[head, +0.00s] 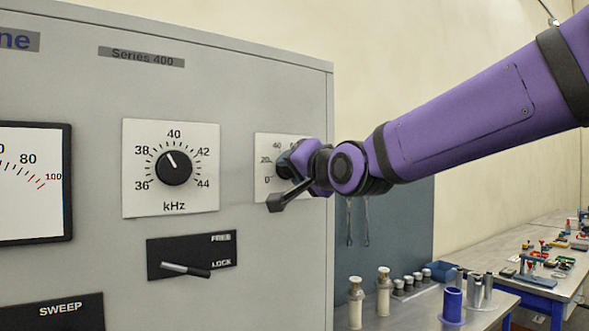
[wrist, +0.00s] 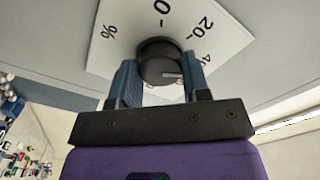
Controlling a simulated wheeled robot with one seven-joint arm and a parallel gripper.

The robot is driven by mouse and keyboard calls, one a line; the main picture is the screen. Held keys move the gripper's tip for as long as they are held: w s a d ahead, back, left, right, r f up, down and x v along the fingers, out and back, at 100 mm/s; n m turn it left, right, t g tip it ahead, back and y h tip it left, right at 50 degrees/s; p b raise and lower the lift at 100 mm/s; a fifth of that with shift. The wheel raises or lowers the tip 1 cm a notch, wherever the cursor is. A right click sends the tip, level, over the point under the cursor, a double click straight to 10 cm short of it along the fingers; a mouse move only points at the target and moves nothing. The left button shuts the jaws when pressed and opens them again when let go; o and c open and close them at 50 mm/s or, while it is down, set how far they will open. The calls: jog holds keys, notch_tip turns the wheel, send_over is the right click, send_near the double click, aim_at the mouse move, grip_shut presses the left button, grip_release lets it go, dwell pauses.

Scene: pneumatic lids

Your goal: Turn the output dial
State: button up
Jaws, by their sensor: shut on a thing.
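The output dial is a dark round knob (wrist: 158,62) on a white scale plate (head: 263,142) at the right of the grey cabinet's front. The scale shows 0, 20 and 40, with a % sign in the wrist view. My gripper (head: 287,164) reaches it from the right, its two blue-grey fingers on either side of the knob. It is shut on the knob, as the wrist view also shows.
Left of it on the cabinet (head: 270,90) are a kHz dial (head: 174,168) pointing just below 40, a FREE/LOCK lever (head: 185,270) and a meter (head: 30,180). A workbench (head: 395,310) with bottles and cylinders stands at the lower right, beyond the cabinet's edge.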

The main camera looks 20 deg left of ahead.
jog(key=shift+m, duration=0.6)
jog(key=o, duration=0.9)
jog(key=shift+o, duration=0.2)
jog(key=v, duration=1.1)
jog(key=shift+a, duration=0.1)
